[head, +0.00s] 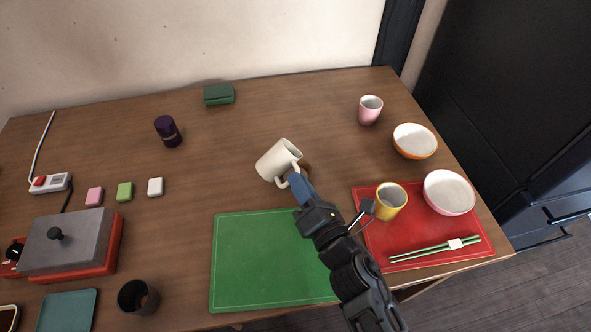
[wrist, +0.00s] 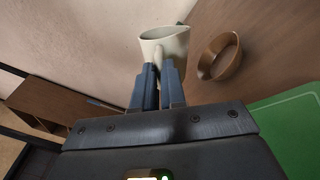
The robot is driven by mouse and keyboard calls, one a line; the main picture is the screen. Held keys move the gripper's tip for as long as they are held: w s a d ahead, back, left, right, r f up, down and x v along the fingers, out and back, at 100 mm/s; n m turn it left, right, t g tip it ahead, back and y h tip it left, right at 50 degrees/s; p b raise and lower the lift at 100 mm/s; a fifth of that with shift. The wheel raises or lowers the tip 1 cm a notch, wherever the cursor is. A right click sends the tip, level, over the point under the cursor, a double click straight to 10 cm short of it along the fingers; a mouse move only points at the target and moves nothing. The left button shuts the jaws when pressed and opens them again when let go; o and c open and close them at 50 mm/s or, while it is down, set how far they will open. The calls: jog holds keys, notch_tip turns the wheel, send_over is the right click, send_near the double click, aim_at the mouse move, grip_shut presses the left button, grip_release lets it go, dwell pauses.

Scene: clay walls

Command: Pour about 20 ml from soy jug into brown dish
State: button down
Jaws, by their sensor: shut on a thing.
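The soy jug, a cream jug (head: 273,163) with a handle, is held tilted above the middle of the table. My gripper (head: 298,184) is shut on its handle. In the wrist view the jug (wrist: 168,46) stands beyond my closed fingers (wrist: 158,82), its mouth partly visible; no liquid shows. The brown dish (head: 306,168) is mostly hidden behind the jug and my gripper in the head view. In the wrist view the round brown dish (wrist: 207,64) shows clear, to the right of the jug and apart from it in the picture. I see no stream between them.
A green mat (head: 255,265) lies in front. A red mat (head: 400,245) at right bears a yellow cup (head: 390,203), a pink-rimmed bowl (head: 449,193) and chopsticks (head: 432,250). A pink cup (head: 370,110) and orange bowl (head: 414,141) stand behind.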

jog(key=shift+m, duration=0.3)
jog(key=shift+f+m+b, duration=0.45)
jog(key=shift+f+m, duration=0.05)
jog(key=shift+f, duration=0.1)
jog(key=shift+s+a, duration=0.1)
jog(key=shift+s, duration=0.2)
jog(key=shift+s+a+f, duration=0.1)
jog(key=shift+s+a, duration=0.05)
jog(key=shift+a, duration=0.05)
jog(key=shift+a, duration=0.1)
jog(key=shift+s+a, duration=0.1)
jog(key=shift+s+a+f+m+b, duration=0.15)
jog(key=shift+a+f+m+b, duration=0.15)
jog(key=shift+a, duration=0.2)
